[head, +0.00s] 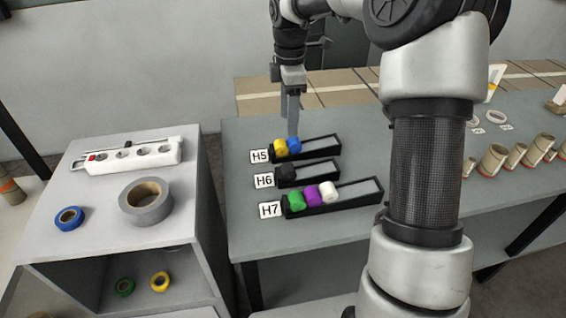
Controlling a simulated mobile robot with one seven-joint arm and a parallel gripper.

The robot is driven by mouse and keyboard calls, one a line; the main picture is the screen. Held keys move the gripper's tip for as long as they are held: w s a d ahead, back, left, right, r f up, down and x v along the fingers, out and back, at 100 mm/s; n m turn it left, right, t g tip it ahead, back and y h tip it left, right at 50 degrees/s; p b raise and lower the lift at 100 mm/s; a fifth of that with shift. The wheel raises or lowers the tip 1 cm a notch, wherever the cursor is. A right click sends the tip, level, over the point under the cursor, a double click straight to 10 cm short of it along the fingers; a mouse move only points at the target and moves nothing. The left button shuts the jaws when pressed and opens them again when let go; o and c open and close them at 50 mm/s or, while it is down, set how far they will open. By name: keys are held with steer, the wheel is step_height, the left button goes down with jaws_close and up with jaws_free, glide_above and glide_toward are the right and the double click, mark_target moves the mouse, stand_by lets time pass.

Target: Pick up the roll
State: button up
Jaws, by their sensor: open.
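My gripper (292,132) points down at the rack labelled H5 (325,146), its fingertips just above or beside a blue roll (294,146); whether they touch it I cannot tell. The fingers look open, seen nearly edge-on. A yellow roll (281,147) sits left of the blue one. The H6 rack (320,171) holds a black roll (287,172). The H7 rack (361,193) holds green (296,202), purple (312,196) and white (328,190) rolls. A large grey tape roll (146,202) and a blue tape roll (69,218) lie on the left cabinet.
A white power strip (130,156) lies on the cabinet (100,245). Green (124,287) and yellow (160,282) tape rolls lie inside it. Several brown tubes (493,160) stand on the table at right. My arm hides the table's middle. The front-left tabletop (260,239) is clear.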

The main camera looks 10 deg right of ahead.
mark_target(288, 167)
step_height(288, 167, down, 17)
steer(key=shift+s+f+b, duration=0.1)
steer(key=shift+f+b, duration=0.05)
steer(key=shift+b, duration=0.75)
steer(key=c, duration=1.1)
steer(key=shift+c, duration=0.2)
